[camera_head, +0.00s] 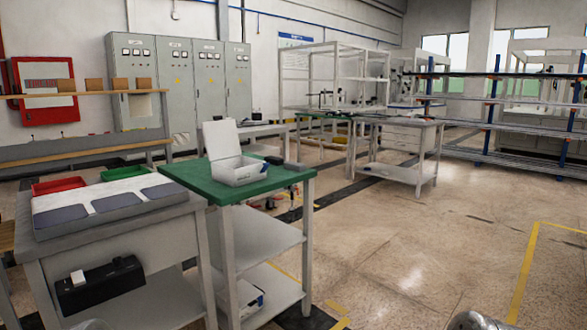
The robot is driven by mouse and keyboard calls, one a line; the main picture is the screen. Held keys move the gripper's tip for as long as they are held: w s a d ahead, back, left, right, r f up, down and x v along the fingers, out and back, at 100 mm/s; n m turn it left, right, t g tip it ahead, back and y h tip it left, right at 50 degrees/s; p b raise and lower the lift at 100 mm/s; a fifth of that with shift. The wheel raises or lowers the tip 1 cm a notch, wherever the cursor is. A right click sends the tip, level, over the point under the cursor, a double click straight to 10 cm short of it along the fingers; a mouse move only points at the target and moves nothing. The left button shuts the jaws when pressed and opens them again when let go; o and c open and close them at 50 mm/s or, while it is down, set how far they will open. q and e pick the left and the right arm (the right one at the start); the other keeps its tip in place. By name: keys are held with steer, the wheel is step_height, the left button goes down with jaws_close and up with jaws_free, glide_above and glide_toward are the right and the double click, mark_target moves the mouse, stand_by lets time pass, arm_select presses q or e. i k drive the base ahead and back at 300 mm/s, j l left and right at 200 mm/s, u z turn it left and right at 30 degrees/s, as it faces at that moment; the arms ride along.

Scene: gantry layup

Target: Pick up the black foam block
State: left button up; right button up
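A small black block (274,160) lies on the green-topped table, just right of an open white box (238,170). Another small dark piece (294,166) lies close to it near the table's right edge. Both are too small to tell which is foam. Neither gripper shows. Only rounded grey pieces, likely parts of my arms, show at the bottom edge, well away from the dark pieces.
The green table (195,178) stands behind a grey workbench with a padded tray (110,203), red bin (58,186) and green bin (124,172). A black unit (100,287) is on the bench's front. Open floor (420,250) lies to the right.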

mark_target(275, 160)
steer(key=i+z, duration=0.25)
steer(key=i, duration=0.35)
steer(key=i+l+z, duration=0.25)
steer(key=i+z, duration=0.2)
steer(key=i, duration=0.3)
steer(key=i+z, duration=0.4)
steer(key=i, duration=0.4)
steer(key=i+j+z, duration=0.45)
steer(key=i, duration=0.3)
steer(key=i+l+u, duration=0.2)
steer(key=i, duration=0.45)
steer(key=i+u, duration=0.2)
steer(key=i, duration=0.4)
steer(key=i+u, duration=0.25)
steer(key=u, duration=0.25)
steer(key=i+u, duration=0.3)
steer(key=u, duration=0.2)
steer(key=i+l+u, duration=0.1)
steer(key=i+u, duration=0.15)
steer(key=u, duration=0.2)
steer(key=i+j+u, duration=0.15)
steer(key=i+u, duration=0.75)
steer(key=i+z, duration=0.2)
steer(key=i, duration=0.4)
steer(key=i+j+z, duration=0.15)
steer(key=i, duration=0.4)
steer(key=i+l+u, duration=0.25)
steer(key=i+u, duration=0.25)
steer(key=i+l+u, duration=0.5)
steer(key=i, duration=0.15)
